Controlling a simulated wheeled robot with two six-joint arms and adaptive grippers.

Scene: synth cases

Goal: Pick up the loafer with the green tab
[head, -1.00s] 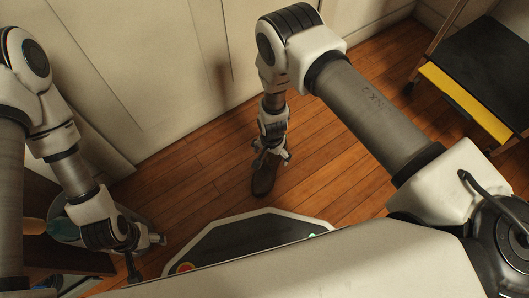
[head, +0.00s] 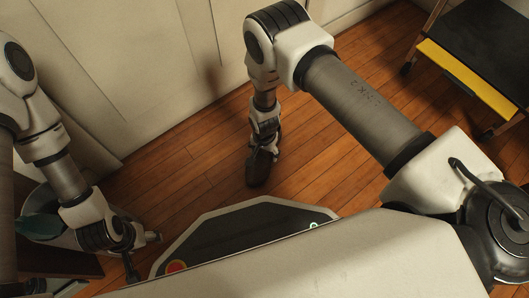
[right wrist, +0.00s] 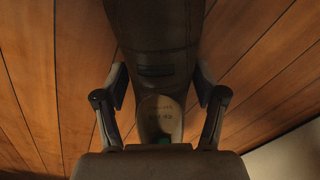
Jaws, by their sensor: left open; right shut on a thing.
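A dark brown loafer (head: 257,173) is at my right gripper, over the wooden floor in the middle of the head view. In the right wrist view the loafer (right wrist: 158,65) runs up the picture, with its opening and pale insole low down. A small green tab (right wrist: 163,140) shows at its heel end. My right gripper (right wrist: 161,85) is shut on the loafer, one finger on each side. I cannot tell whether the sole touches the floor. My left gripper (head: 144,257) is open and empty at the lower left; its arm hides part of what is behind.
A black step stool with a yellow edge (head: 462,76) stands at the upper right. Pale panelled doors (head: 130,70) line the back. A grey bin-like container (head: 40,232) is beside my left arm. Bare wooden floor (head: 330,150) lies right of the loafer.

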